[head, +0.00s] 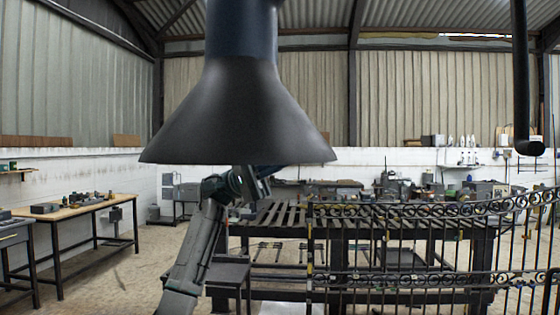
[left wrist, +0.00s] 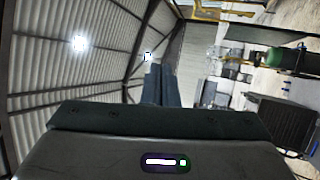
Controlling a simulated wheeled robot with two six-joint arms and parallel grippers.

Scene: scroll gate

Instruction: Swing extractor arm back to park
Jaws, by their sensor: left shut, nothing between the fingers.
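The extractor arm's wide dark hood (head: 238,115) hangs large in the upper left-middle of the head view, open side down, under a dark blue duct (head: 241,30). My left arm rises from below, and its wrist reaches up under the hood's rim. The left gripper's fingertips are hidden behind the hood in the head view. In the left wrist view the left gripper (left wrist: 161,72) shows its two fingers together, with nothing between them. I cannot tell whether it touches the hood. My right gripper is in neither view.
A slatted welding table (head: 330,215) stands behind, with an ornate iron gate (head: 430,245) along its front and right. A wooden-topped bench (head: 75,206) is at the left. A dark vertical pipe (head: 520,75) hangs at the upper right. Floor is clear between bench and table.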

